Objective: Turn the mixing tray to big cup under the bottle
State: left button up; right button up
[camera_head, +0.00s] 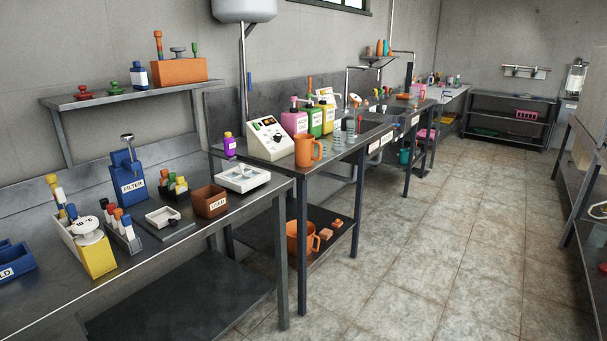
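A white tray with recesses (243,179) lies at the right end of the near steel table. A smaller white tray (162,217) lies left of it on a dark plate. I cannot tell which is the mixing tray. A large orange cup with a handle (304,152) stands upright on the second table. A small purple bottle with a yellow cap (230,147) stands behind the larger tray. Pink, green and yellow bottles (295,121) stand behind the orange cup. No bottle is visibly above either tray. Neither gripper is in view.
A brown "USED" box (210,202), blue "FILTER" holder (128,180) and yellow block with a white dial (92,256) crowd the near table (200,246). A white device (268,138) stands beside the orange cup. The tiled floor (400,260) at right is clear.

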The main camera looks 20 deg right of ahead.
aim_at(242, 178)
jog(key=z, duration=0.4)
jog(key=i+l+u, duration=0.15)
jog(key=i, duration=0.3)
jog(key=i+l+u, duration=0.2)
jog(key=i, duration=0.25)
jog(key=i+l+u, duration=0.15)
jog(key=i+l, duration=0.25)
